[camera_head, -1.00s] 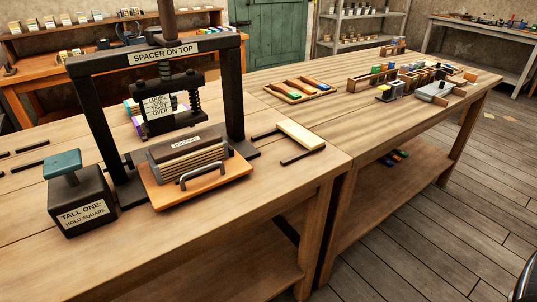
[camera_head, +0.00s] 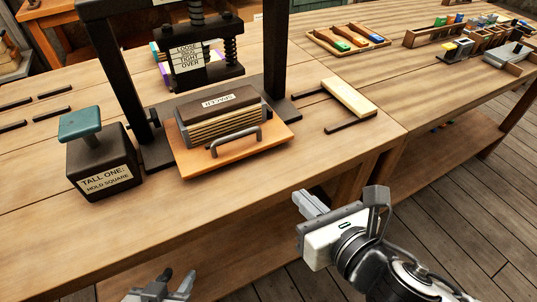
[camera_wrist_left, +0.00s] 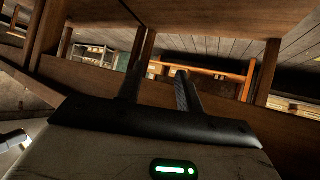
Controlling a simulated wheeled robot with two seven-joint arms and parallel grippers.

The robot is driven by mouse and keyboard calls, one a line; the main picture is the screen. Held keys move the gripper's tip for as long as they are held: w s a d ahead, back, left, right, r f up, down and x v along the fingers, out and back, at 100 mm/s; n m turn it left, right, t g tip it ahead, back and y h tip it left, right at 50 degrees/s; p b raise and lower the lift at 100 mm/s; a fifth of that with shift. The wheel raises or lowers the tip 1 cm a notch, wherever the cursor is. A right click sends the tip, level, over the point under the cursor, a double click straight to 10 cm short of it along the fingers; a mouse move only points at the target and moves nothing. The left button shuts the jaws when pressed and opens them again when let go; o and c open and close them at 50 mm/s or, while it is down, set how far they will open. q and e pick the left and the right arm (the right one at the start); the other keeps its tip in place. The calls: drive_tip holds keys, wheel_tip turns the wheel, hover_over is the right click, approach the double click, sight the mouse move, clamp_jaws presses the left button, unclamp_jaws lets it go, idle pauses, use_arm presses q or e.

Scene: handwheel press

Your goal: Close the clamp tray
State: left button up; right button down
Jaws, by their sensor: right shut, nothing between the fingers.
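The clamp tray (camera_head: 190,168) is an orange-brown board with a grey bar handle (camera_head: 236,141) at its front. It sticks out from the foot of the black press towards the table's front edge. On it lies a stack of boards (camera_head: 222,122) under a dark block labelled as a spacer (camera_head: 218,101). My left gripper (camera_head: 173,282) is low in front of the table, below the tray, with its fingers apart and empty; its fingers also show in the left wrist view (camera_wrist_left: 160,88). My right gripper (camera_head: 312,203) is shut and empty, right of the tray near the table edge.
The black press frame (camera_head: 275,62) stands behind the tray, with its plate (camera_head: 190,62) above. A dark block with a green knob (camera_head: 97,165) stands left of the tray. A pale block (camera_head: 349,96) lies between dark strips to the right. Table front is bare.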

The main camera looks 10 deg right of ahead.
drive_tip(key=n, duration=0.1)
drive_tip(key=b, duration=0.2)
approach(261, 149)
drive_tip(key=x, duration=0.6)
drive_tip(key=shift+w+a+f, duration=0.15)
drive_tip(key=shift+w+f, duration=0.05)
use_arm(q)
drive_tip(key=shift+w+d+f, duration=0.1)
drive_tip(key=shift+w+f, duration=0.1)
drive_tip(key=shift+w, duration=0.05)
